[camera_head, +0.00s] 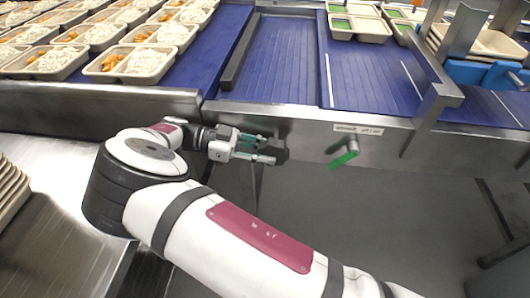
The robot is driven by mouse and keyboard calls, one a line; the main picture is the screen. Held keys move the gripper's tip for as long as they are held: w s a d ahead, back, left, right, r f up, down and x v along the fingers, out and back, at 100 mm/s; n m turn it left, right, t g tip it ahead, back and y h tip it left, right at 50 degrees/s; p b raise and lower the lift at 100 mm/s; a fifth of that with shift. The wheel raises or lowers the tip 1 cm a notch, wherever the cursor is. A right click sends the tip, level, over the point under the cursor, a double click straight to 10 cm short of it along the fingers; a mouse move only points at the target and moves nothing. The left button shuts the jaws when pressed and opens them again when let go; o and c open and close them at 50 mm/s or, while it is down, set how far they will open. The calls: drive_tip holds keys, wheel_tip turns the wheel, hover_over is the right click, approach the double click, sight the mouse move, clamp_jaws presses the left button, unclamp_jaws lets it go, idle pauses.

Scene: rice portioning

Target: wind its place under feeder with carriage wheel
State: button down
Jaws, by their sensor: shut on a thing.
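My gripper (276,152) is in front of the metal front panel of the line, with its fingers pointing right. It is shut on a dark, knob-like piece (281,151) at its fingertips; its shape is partly hidden, and I cannot tell if it is the carriage wheel. A crank with a green handle (343,160) sticks out of the panel to the right, apart from my gripper, below a small label (358,129) too small to read. I cannot make out a feeder for certain.
Trays of rice and orange food (129,64) stand on the blue belt (206,46) at upper left. Trays with green food (359,27) stand at the top. A metal bracket (437,98) rises at right. Stacked trays (10,190) stand at far left.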

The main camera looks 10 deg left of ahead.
drive_tip(key=shift+d, duration=0.1)
drive_tip(key=c, duration=1.6)
unclamp_jaws()
drive_tip(key=shift+w+a+r, duration=0.1)
drive_tip(key=shift+a+r, duration=0.1)
drive_tip(key=shift+a, duration=1.05)
drive_tip(key=shift+a+r, duration=0.2)
drive_tip(key=shift+a, duration=1)
drive_tip(key=shift+w+a+r, duration=0.1)
drive_tip(key=shift+a+r, duration=0.1)
drive_tip(key=shift+a, duration=1.05)
drive_tip(key=shift+s, duration=0.15)
